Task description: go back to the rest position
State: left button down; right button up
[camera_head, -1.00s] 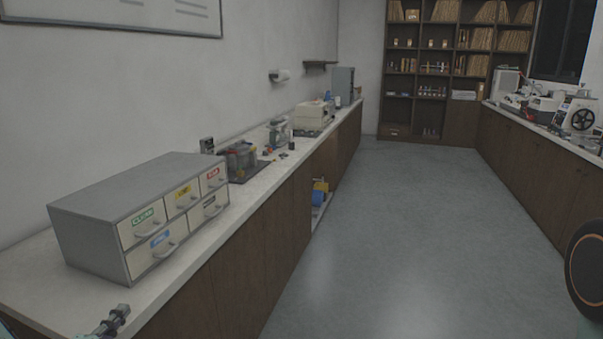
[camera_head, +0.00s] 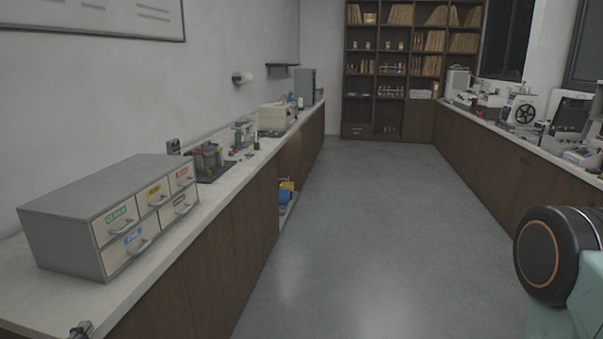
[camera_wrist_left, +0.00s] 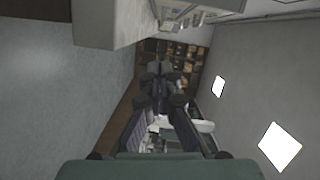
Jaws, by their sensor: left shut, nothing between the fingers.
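My left gripper (camera_head: 80,330) shows only as a small tip at the bottom left edge of the head view, just in front of the left counter's front edge. In the left wrist view the same gripper (camera_wrist_left: 160,78) points away down the room, its fingers together with nothing between them. My right gripper is not in view. Only a dark round joint of an arm of mine shows at the right edge of the head view.
A drawer cabinet (camera_head: 105,212) with labelled drawers stands on the left counter (camera_head: 150,285), near my left gripper. Small devices line that counter beyond it. A right counter (camera_head: 497,160) holds more equipment. The floor (camera_head: 345,235) between is clear up to the shelves (camera_head: 390,115).

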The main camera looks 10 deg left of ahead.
pick_arm(q)
jog(key=s+d+f+n+g+h+b, duration=0.1)
jog(key=s+d+f+n+g, duration=0.3)
jog(key=d+f+n, duration=0.3)
jog(key=s+d+f+n+g+h+b, duration=0.1)
jog(key=s+d+f+n+g, duration=0.4)
jog(key=d+f, duration=0.3)
jog(key=s+d+f+n+g+b, duration=0.1)
jog(key=s+d+f+g+b, duration=0.1)
jog(key=s+d, duration=0.5)
jog(key=s+d+f+n+g+b, duration=0.1)
jog(key=s+d+f+g+b, duration=0.2)
jog(key=s, duration=1)
jog(key=d+g+b, duration=0.1)
jog(key=d+g, duration=0.2)
jog(key=d, duration=0.1)
jog(key=shift+f+n+h, duration=0.25)
jog(key=shift+n+h, duration=0.05)
jog(key=shift+h, duration=0.1)
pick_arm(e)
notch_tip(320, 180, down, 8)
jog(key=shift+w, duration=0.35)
